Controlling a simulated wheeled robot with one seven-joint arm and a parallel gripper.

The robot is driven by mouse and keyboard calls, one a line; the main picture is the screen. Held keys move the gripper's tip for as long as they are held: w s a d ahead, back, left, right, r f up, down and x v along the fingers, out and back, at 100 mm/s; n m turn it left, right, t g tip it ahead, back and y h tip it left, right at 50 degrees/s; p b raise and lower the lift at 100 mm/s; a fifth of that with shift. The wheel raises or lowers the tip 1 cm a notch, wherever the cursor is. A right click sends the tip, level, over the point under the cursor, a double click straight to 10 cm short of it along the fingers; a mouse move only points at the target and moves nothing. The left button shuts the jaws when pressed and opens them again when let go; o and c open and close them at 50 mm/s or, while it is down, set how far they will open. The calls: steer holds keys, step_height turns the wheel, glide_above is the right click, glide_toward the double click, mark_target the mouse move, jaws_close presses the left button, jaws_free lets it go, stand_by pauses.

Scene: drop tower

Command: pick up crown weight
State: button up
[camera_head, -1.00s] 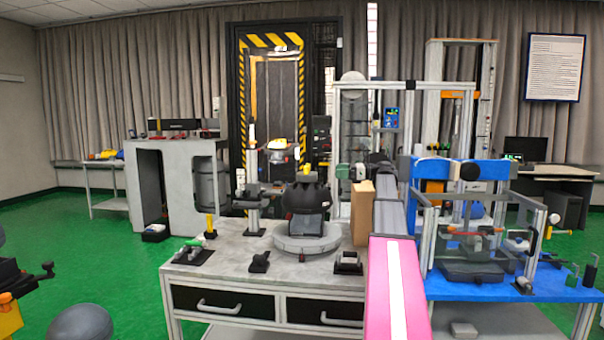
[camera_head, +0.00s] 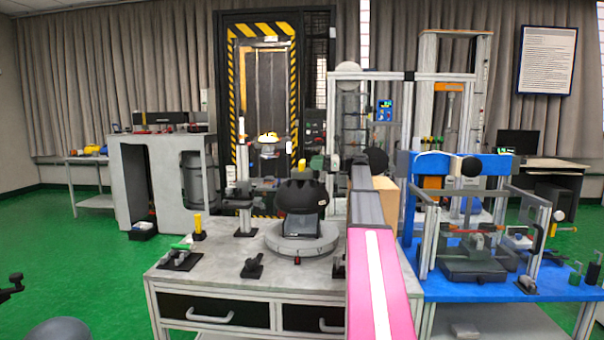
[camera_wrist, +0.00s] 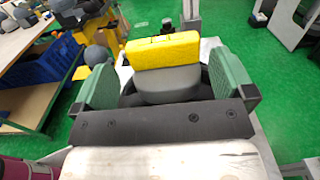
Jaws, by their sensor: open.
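My gripper (camera_wrist: 163,85) is open in the wrist view, with a green finger on each side of a dark bar. A yellow-topped block (camera_wrist: 163,50) with a grey lower part shows between the fingers; I cannot tell whether it touches them or what it is. In the head view, a black helmet-like dome (camera_head: 301,196) stands on a round grey base (camera_head: 301,238) on the workbench. I cannot pick out the crown weight with certainty in either view. My gripper's fingers cannot be made out clearly in the head view.
The grey workbench (camera_head: 215,271) holds a yellow cylinder (camera_head: 197,226) and a small black object (camera_head: 253,267). My pink arm link crosses in front of it. A blue table (camera_head: 470,289) with a framed rig stands right. The black-and-yellow tower frame (camera_head: 232,110) stands behind. Green floor lies open at left.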

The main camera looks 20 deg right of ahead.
mark_target(304, 161)
steer(key=x, duration=0.4)
steer(key=shift+w+a+r, duration=0.2)
steer(key=shift+a, duration=0.15)
steer(key=c, duration=1.3)
steer(key=shift+o, duration=0.2)
steer(key=shift+r, duration=0.1)
